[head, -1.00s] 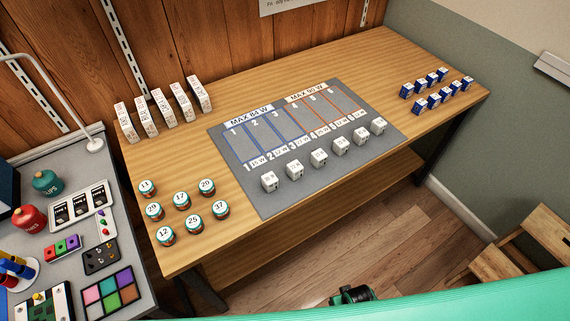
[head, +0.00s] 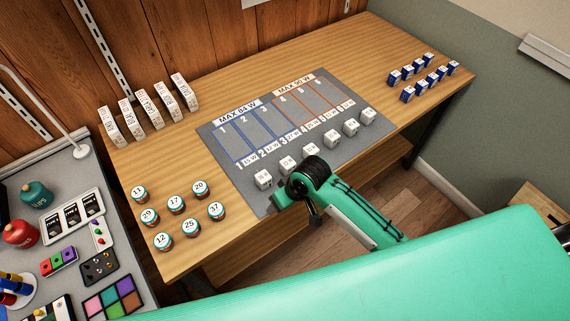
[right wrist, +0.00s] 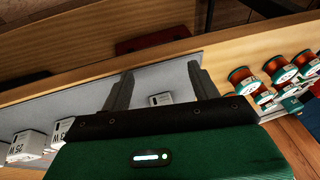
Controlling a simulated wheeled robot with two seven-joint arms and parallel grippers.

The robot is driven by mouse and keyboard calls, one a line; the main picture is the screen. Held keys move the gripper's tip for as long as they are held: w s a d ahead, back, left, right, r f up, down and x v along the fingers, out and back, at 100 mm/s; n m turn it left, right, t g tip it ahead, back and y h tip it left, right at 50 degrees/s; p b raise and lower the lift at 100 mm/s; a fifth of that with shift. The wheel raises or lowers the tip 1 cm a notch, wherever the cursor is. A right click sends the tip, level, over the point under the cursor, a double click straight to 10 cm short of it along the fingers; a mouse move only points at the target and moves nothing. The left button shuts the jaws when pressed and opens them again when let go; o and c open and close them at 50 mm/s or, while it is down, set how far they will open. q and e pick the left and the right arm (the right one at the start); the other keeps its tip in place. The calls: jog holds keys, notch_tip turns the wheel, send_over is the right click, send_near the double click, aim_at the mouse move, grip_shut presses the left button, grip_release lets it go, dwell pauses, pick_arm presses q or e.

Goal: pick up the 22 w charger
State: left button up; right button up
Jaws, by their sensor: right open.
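Several white charger cubes stand in a row along the near edge of the grey mat (head: 222,150); their labels are too small to read in the head view. The leftmost cube (head: 263,180) stands just left of my right arm's black wrist. In the right wrist view my right gripper (right wrist: 159,72) is open and empty, pointing down towards the mat. A white cube (right wrist: 160,99) shows between its fingers, apart from both; its label is unreadable. Another cube (right wrist: 30,146) at the left reads 25 W. I cannot tell which is the 22 W charger. My left gripper is out of view.
Numbered green-and-orange spools (head: 175,204) stand left of the mat and show at the right of the wrist view (right wrist: 278,68). White boxes (head: 150,108) stand behind, blue boxes (head: 408,73) at the far right. The mat's numbered lanes (head: 250,130) hold no cubes.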

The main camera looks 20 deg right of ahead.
jog(key=w+r+n+g, duration=0.1)
jog(key=w+r, duration=0.5)
jog(key=w, duration=0.1)
jog(key=g+h, duration=0.1)
jog(key=h, duration=0.2)
send_near(288, 162)
jog(key=shift+m, duration=0.4)
jog(key=f+p, duration=0.1)
jog(key=f, duration=0.1)
jog(key=f+p, duration=0.1)
jog(key=f, duration=0.2)
jog(key=shift+w+a+f, duration=0.15)
jog(key=shift+a+f, duration=0.05)
jog(key=shift+a, duration=0.05)
notch_tip(288, 162, down, 4)
jog(key=shift+d+f+p, duration=0.1)
jog(key=shift+p, duration=0.65)
jog(key=shift+f, duration=0.55)
jog(key=c, duration=1.1)
